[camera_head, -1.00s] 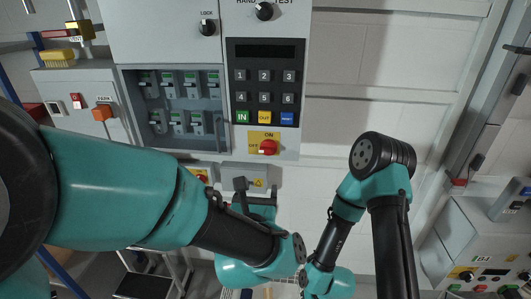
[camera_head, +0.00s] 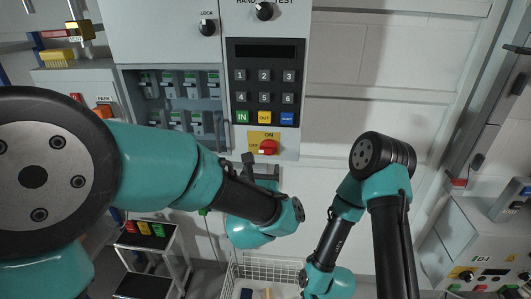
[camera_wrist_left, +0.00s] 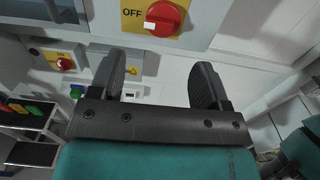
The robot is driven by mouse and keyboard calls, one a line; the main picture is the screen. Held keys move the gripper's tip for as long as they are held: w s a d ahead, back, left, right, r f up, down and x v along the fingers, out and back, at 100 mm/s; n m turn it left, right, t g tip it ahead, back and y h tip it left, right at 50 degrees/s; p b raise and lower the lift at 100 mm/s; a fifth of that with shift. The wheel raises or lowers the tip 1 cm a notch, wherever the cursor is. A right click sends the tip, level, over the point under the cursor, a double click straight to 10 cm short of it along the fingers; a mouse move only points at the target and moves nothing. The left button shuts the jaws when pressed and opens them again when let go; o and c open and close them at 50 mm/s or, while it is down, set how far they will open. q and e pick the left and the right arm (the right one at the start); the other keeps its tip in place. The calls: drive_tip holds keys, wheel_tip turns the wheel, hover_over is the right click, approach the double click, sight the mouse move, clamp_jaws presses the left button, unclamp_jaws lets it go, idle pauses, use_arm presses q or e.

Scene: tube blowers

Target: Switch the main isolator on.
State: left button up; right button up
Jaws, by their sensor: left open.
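A red rotary knob on a yellow plate (camera_head: 268,147), marked ON and OFF, sits at the bottom of the keypad panel. In the left wrist view the red knob (camera_wrist_left: 166,17) is at the top, its white mark toward OFF. My left gripper (camera_head: 262,167) is just below this plate in the head view. In the left wrist view its two fingers (camera_wrist_left: 160,75) are spread with nothing between them, apart from the knob. A second red knob on a yellow plate (camera_wrist_left: 64,63) shows at left there. Which knob is the main isolator is not labelled legibly. My right gripper is not visible; only its arm shows.
A wire basket (camera_head: 262,272) and a trolley with coloured buttons (camera_head: 145,228) stand below. The white wall right of the panel is clear.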

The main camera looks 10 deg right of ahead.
sight(266, 150)
use_arm(q)
drive_tip(key=x, duration=0.9)
drive_tip(key=shift+w, duration=0.2)
drive_tip(key=shift+c, duration=0.5)
drive_tip(key=c, duration=0.8)
